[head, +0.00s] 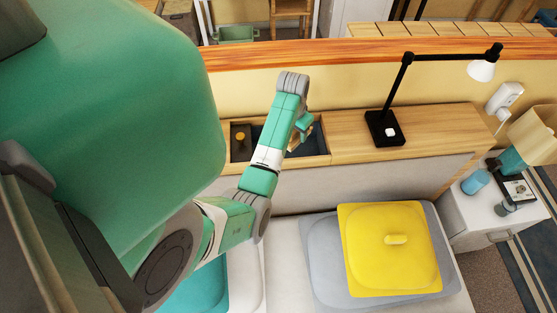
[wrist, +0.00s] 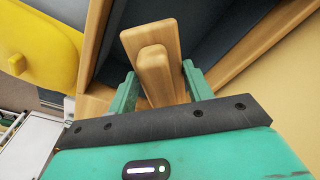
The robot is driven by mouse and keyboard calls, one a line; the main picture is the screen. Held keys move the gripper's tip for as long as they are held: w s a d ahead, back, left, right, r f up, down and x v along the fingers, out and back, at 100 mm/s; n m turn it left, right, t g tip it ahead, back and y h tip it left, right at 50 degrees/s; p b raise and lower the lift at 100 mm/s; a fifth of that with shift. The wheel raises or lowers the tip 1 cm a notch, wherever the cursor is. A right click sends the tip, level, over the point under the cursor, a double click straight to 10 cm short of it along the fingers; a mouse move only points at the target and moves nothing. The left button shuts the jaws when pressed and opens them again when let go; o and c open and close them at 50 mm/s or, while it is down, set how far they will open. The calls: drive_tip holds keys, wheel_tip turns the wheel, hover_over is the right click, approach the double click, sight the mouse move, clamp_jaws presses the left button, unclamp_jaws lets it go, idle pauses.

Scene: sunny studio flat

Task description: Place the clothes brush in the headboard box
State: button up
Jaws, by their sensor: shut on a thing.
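The clothes brush (wrist: 152,72) is a pale wooden block with a raised rounded handle, seen large in the wrist view. My gripper (wrist: 158,84) is shut on it, with one green finger on each side. The headboard box (head: 318,156) is a wood-rimmed opening with a dark lining, set in the headboard top. My gripper also shows in the head view (head: 304,126), over the box's right part. In the wrist view the brush lies in front of the dark lining (wrist: 215,25). I cannot tell whether it touches the floor. My arm hides much of the box in the head view.
A dark item with a yellow knob (head: 240,137) sits in the box's left part. A black desk lamp (head: 385,128) stands on the headboard to the right. A yellow cushion (head: 392,270) lies on the bed in front. The headboard top between box and lamp is clear.

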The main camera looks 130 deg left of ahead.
drive_tip(key=shift+s+d+f, duration=0.4)
drive_tip(key=shift+s+d, duration=0.1)
drive_tip(key=shift+s, duration=0.2)
wheel_tip(320, 180, down, 10)
drive_tip(key=shift+r+b, duration=0.1)
drive_tip(key=shift+b, duration=0.6)
drive_tip(key=o, duration=1)
drive_tip(key=shift+f, duration=0.2)
drive_tip(key=r, duration=0.4)
drive_tip(key=d+r+p, duration=0.1)
drive_tip(key=r, duration=0.3)
drive_tip(key=r+p, duration=0.1)
drive_tip(key=r, duration=0.3)
drive_tip(key=shift+w+d+r, duration=0.1)
drive_tip(key=shift+d, duration=0.1)
